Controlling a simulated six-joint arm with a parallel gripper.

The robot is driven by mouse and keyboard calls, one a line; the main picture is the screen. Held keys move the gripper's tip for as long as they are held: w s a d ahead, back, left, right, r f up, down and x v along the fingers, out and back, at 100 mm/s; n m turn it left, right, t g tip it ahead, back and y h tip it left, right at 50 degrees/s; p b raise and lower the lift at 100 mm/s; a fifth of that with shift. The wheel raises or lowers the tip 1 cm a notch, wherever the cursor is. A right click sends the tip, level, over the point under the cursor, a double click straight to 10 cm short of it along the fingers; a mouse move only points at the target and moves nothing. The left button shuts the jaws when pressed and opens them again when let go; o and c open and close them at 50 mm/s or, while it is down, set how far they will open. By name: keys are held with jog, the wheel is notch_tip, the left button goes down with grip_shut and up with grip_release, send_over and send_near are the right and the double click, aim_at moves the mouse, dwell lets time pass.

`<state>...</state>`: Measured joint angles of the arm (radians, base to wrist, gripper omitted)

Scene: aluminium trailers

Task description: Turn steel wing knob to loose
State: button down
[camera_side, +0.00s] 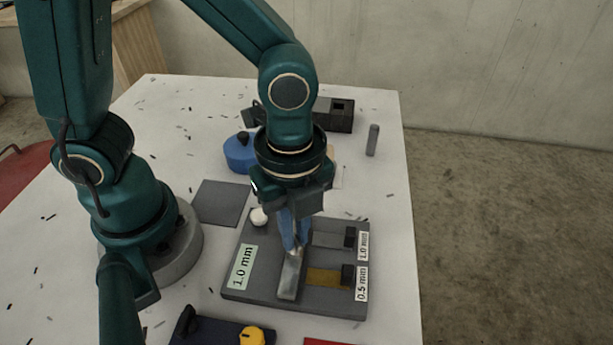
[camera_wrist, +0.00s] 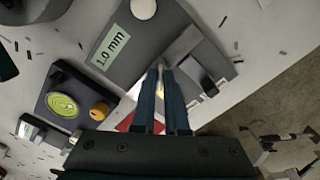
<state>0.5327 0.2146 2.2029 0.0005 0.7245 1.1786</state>
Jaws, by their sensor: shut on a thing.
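A grey fixture plate (camera_side: 236,285) lies on the table with a pale green "1.0 mm" label (camera_side: 243,267), which also shows in the wrist view (camera_wrist: 110,46). A raised light metal bar (camera_side: 289,281) runs along its middle. My gripper (camera_side: 294,250) points down over this bar, its blue fingers shut on the steel wing knob (camera_side: 294,257) at the bar's far end. The fingers hide most of the knob, and its angle cannot be read. In the wrist view my gripper (camera_wrist: 167,72) has its fingertips close together beside the bar.
On the plate are a white ball knob (camera_side: 259,217) and two black blocks beside "1.0 mm" and "0.5 mm" tags. A dark box with a yellow knob (camera_side: 251,337) and a red item (camera_side: 327,342) lie at the front. A blue round object (camera_side: 240,153) and grey cylinder (camera_side: 373,140) stand behind.

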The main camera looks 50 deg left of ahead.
jog(key=n, duration=0.5)
jog(key=shift+n, duration=0.3)
jog(key=n, duration=0.4)
jog(key=shift+n, duration=0.4)
jog(key=c, duration=0.9)
grip_release()
jog(key=shift+c, duration=0.2)
jog(key=shift+r, duration=2.65)
